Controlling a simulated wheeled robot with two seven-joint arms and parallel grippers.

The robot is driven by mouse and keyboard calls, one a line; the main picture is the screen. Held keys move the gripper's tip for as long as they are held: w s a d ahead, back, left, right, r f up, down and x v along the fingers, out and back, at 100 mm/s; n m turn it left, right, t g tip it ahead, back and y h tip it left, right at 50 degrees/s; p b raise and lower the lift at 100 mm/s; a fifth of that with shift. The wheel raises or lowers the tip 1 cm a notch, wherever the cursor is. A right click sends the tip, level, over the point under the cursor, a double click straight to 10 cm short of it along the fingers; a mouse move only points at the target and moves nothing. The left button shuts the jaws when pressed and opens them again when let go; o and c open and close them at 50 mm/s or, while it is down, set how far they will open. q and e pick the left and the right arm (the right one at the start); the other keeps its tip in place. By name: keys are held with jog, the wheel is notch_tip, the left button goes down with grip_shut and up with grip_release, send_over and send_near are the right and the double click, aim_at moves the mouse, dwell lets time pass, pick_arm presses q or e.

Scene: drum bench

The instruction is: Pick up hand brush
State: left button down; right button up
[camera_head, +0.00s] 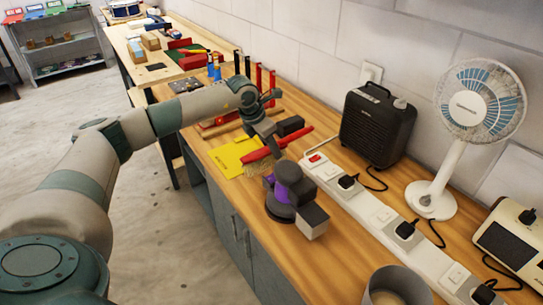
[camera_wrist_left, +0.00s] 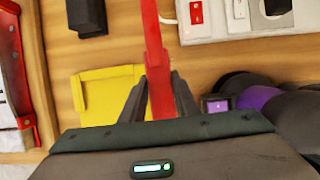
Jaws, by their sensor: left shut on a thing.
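The hand brush (camera_head: 292,138) has a long red handle, with tan bristles showing under its near part in the head view. It lies low over the wooden bench, beside a yellow dustpan. My left gripper (camera_head: 268,148) reaches down over the brush and is shut on its red handle. In the left wrist view the red handle (camera_wrist_left: 153,40) runs up from between the two dark fingers (camera_wrist_left: 160,98). Whether the brush touches the bench I cannot tell. My right gripper is not in view.
The yellow dustpan (camera_head: 230,155) lies left of the brush. A dark purple and grey power tool (camera_head: 283,190) stands close on the near side. A white power strip (camera_head: 345,190) runs to the right. A black heater (camera_head: 376,125) and a white fan (camera_head: 480,100) stand by the wall.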

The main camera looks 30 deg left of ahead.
pick_arm(q)
notch_tip(320, 180, up, 6)
jog(key=shift+r+b, duration=0.2)
jog(key=shift+b, duration=0.8)
jog(key=shift+r, duration=0.4)
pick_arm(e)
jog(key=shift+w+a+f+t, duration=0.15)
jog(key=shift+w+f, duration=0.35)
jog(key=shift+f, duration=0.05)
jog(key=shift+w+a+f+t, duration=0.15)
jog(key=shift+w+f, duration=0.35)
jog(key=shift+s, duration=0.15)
